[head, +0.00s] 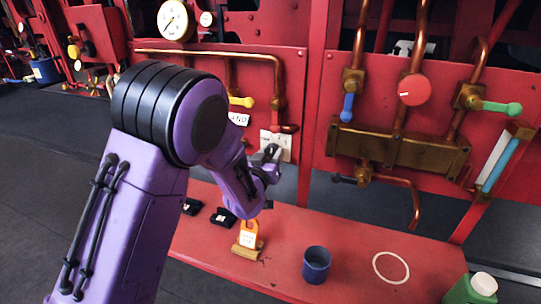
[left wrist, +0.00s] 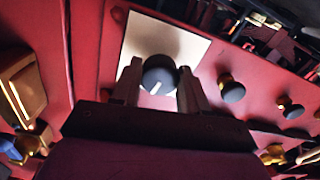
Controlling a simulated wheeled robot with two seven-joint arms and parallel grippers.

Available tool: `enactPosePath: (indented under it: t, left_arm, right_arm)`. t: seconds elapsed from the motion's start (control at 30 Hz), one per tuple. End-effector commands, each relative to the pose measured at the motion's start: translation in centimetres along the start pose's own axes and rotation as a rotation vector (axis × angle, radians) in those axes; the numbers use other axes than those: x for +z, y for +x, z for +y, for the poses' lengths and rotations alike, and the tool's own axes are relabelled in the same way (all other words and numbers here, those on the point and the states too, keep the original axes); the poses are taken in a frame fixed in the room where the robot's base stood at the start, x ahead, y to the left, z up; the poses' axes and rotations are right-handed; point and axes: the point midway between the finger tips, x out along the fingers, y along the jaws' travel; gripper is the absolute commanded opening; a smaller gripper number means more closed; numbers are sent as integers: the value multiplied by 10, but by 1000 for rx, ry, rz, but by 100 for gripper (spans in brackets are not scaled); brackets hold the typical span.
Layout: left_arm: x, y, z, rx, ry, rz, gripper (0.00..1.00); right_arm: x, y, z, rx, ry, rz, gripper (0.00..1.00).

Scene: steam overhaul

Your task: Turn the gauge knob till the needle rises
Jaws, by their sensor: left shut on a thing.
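My left gripper (head: 268,160) reaches to a pale plate (head: 283,143) on the red panel. In the left wrist view the gripper (left wrist: 158,88) has one finger on each side of a dark round knob (left wrist: 158,74) and is shut on it. The knob has a white mark, and the cream plate (left wrist: 190,42) lies behind it. In the head view the gripper hides the knob. A round white gauge (head: 174,19) with a brass rim hangs at the top left; its needle is too small to read surely. My right gripper is not in view.
Copper pipes, a brass block (head: 400,150), a red round knob (head: 414,90) and coloured levers stand on the right panel.

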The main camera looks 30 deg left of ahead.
Motion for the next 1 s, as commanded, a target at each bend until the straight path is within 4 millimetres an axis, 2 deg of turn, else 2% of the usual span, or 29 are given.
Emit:
enactPosePath:
  t: [0.5, 1.0]
  left_arm:
    - [0, 0, 0, -2, -395, -14, 14]
    - [0, 0, 1, -1, -550, -20, 14]
  right_arm:
    - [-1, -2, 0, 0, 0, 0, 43]
    - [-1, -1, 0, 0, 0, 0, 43]
